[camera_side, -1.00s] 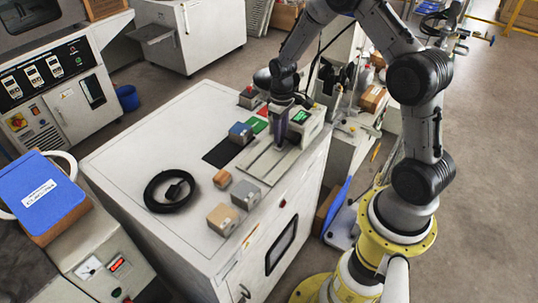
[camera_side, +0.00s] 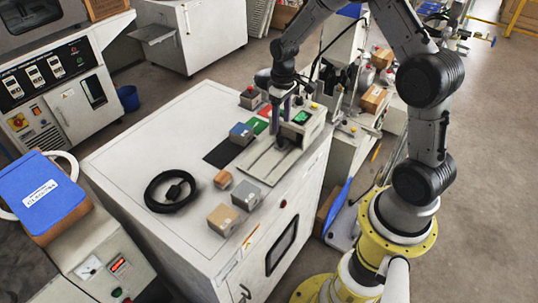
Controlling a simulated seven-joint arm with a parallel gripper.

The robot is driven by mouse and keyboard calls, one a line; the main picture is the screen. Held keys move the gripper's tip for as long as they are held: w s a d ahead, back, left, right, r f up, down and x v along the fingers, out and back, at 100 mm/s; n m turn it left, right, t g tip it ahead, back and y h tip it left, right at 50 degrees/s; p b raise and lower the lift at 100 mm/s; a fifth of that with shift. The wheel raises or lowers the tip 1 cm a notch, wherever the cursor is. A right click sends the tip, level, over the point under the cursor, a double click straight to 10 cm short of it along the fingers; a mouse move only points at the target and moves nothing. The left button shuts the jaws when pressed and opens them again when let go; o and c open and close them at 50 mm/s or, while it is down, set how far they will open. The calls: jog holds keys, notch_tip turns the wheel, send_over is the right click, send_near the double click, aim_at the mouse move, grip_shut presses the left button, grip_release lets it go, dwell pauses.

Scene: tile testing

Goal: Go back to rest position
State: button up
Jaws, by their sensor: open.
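My gripper (camera_side: 279,125) points down over the white cabinet top, just left of the small device with a green screen (camera_side: 301,118). Its fingers look apart, and I see nothing held between them. The fingertips are small in this view, and I cannot tell their exact height above the grey metal plate (camera_side: 262,163). My arm comes in from the upper right.
On the white cabinet (camera_side: 130,160) lie a black cable coil (camera_side: 172,191), a blue block (camera_side: 241,133), a grey block (camera_side: 246,195), a tan block (camera_side: 223,219) and a small orange-brown block (camera_side: 222,179). A dark box (camera_side: 250,97) stands behind.

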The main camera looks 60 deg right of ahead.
jog(key=shift+w+a+r, duration=0.1)
jog(key=shift+a+r, duration=0.1)
jog(key=s+a+r+n+t, duration=0.15)
jog(key=a+r, duration=0.25)
jog(key=r, duration=0.6)
jog(key=s+a+r+t, duration=0.3)
jog(key=a+r, duration=0.1)
jog(key=r, duration=0.6)
jog(key=s+a+r+t, duration=0.1)
jog(key=s+a+r, duration=0.1)
jog(key=s, duration=0.4)
jog(key=s+a+r+t, duration=0.1)
jog(key=s+a+r, duration=0.2)
jog(key=s, duration=0.3)
jog(key=s+f+m+g, duration=0.1)
jog(key=s+f, duration=0.3)
jog(key=s, duration=0.3)
jog(key=shift+s+a+f, duration=0.15)
jog(key=shift+s+f, duration=0.05)
